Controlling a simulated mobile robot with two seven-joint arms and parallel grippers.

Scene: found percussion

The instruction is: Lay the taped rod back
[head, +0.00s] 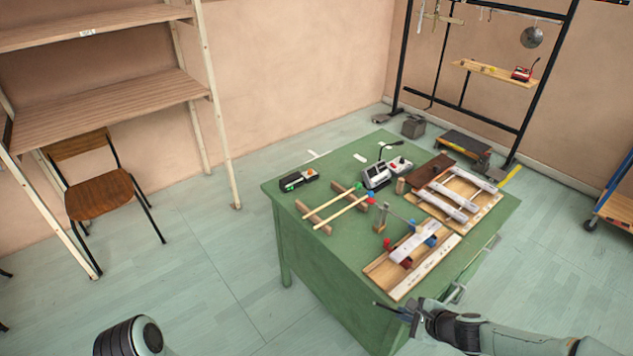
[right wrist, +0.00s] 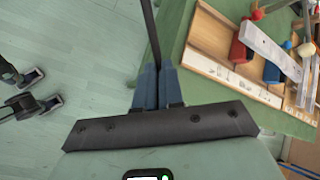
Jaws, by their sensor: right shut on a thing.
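My right gripper (head: 408,312) is at the near edge of the green table, at the bottom right of the head view. It is shut on a thin dark rod (right wrist: 151,30). In the right wrist view the rod stands out from between the blue fingers (right wrist: 157,88) and runs up out of the frame. I cannot make out its tape. On the table, two pale sticks (head: 342,212) with coloured ends lie across brown wooden bars (head: 313,211). My left gripper does not show in the head view.
A shelf unit (head: 110,105) and chair (head: 100,193) stand left. Open floor surrounds the table's left side.

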